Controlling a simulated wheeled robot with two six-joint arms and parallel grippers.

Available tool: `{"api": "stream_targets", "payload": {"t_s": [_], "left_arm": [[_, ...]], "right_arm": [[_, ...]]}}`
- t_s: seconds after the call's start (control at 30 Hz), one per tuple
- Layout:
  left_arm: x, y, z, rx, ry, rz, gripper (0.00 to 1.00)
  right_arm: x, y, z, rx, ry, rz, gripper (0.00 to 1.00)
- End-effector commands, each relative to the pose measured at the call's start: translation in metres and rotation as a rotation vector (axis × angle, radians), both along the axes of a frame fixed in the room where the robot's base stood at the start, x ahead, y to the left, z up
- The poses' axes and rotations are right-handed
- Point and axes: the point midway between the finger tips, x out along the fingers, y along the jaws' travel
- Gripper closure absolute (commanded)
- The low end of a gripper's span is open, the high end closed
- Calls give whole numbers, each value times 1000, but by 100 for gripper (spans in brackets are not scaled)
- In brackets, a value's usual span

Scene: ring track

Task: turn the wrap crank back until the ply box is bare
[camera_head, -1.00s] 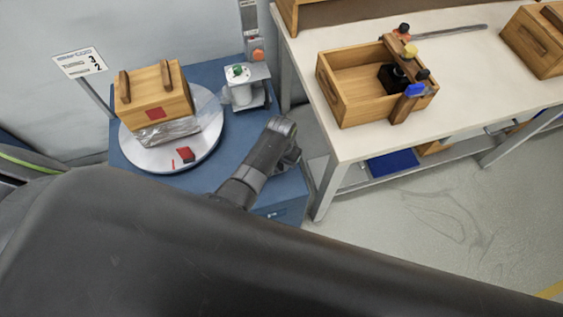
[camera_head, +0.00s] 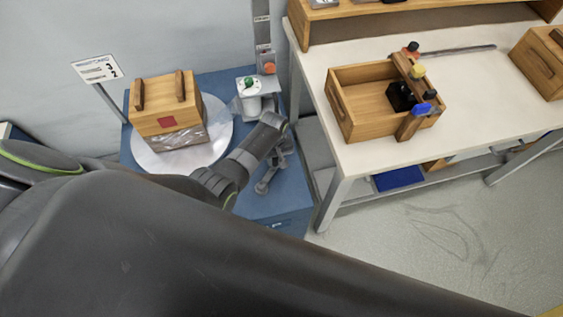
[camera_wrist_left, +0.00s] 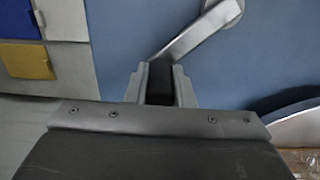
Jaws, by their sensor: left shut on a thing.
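The ply box (camera_head: 163,98), with two dark handles and a red square, sits upright on a pale round turntable (camera_head: 225,135). Clear wrap (camera_head: 180,138) covers the lower part of its visible side; the upper part is bare. My left gripper (camera_wrist_left: 160,85) is shut on the black handle (camera_wrist_left: 160,80) of the crank. The crank's metal arm (camera_wrist_left: 190,40) runs up and right from the handle in the left wrist view; it also shows in the head view (camera_head: 265,183). In the head view my left wrist partly hides the grip. My right gripper is not in view.
A white post with a green top (camera_head: 249,90) stands on the blue cabinet (camera_head: 285,205), behind my wrist. A workbench (camera_head: 375,160) to the right bears an open wooden crate (camera_head: 350,125). A sign (camera_head: 97,68) stands left of the box. Floor at lower right is clear.

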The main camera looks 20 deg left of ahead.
Motion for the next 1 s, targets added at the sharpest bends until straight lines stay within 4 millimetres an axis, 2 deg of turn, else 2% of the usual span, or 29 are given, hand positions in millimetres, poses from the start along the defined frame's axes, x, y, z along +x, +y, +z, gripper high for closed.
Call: {"api": "stream_targets", "payload": {"t_s": [0.27,1.0], "left_arm": [[4,16,2,-3,-6,184,100],[1,25,0,-6,-1,175,100]], "right_arm": [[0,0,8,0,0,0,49],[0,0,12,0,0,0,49]]}}
